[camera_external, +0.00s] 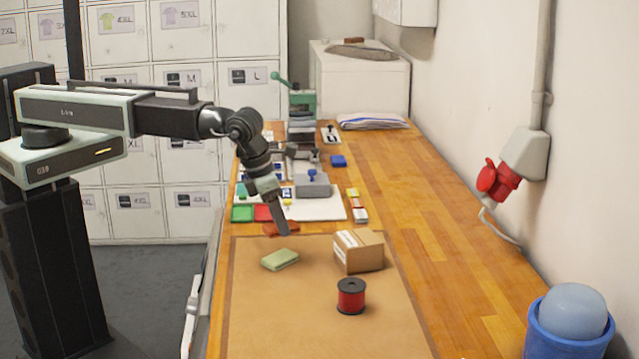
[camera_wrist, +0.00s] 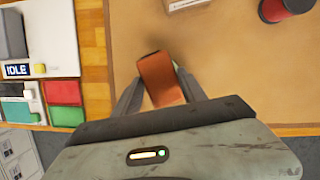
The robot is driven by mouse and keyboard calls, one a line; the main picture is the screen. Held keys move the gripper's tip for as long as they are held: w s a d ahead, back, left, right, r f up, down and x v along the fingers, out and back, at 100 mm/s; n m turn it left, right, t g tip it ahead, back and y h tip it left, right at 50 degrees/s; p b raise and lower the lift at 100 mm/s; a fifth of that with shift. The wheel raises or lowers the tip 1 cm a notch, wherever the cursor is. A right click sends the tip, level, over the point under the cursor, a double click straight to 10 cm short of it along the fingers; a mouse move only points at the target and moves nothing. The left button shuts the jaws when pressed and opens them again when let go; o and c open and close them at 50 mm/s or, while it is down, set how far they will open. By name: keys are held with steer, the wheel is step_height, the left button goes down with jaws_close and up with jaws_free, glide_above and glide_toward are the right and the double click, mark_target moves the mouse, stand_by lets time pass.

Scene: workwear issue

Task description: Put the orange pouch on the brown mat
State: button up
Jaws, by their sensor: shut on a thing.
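The orange pouch (camera_wrist: 162,80) is held between the two fingers of my gripper (camera_wrist: 157,88) in the wrist view. In the external view my gripper (camera_external: 281,229) points down, with the pouch (camera_external: 275,229) partly hidden behind its fingers. The brown mat (camera_external: 300,310) lies on the wooden bench, with a darker border, and fills much of the wrist view (camera_wrist: 235,70). The pouch appears over or near the far left end of the mat. I cannot tell how high it is above the surface.
On the mat are a green pad (camera_external: 280,260), a cardboard box (camera_external: 358,252) and a red spool (camera_external: 351,297). A blue bin (camera_external: 568,335) stands at right. The mat's near left is clear.

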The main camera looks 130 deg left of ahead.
steer(key=w+d+m, duration=0.1)
steer(key=w+d, duration=0.1)
steer(key=d, duration=0.5)
steer(key=w+d+f+m+b, duration=0.1)
steer(key=w+d+m, duration=0.1)
steer(key=d, duration=0.5)
steer(key=w+d+m+t, duration=0.1)
steer(key=w+d, duration=0.1)
steer(key=d, duration=0.5)
steer(key=shift+w+d+f+h, duration=0.1)
steer(key=shift+w+f+h, duration=0.05)
steer(key=shift+f+h, duration=0.25)
steer(key=b, duration=0.2)
glide_above(298, 335)
steer(key=s, duration=0.1)
steer(key=shift+s+d+f, duration=0.1)
steer(key=shift+d+f, duration=0.2)
steer(key=shift+f, duration=0.4)
step_height(298, 335, down, 4)
steer(key=b, duration=0.4)
steer(key=shift+r+p, duration=0.2)
steer(key=shift+p, duration=0.1)
steer(key=shift+f, duration=0.15)
steer(key=o, duration=1.4)
steer(key=shift+c, duration=0.2)
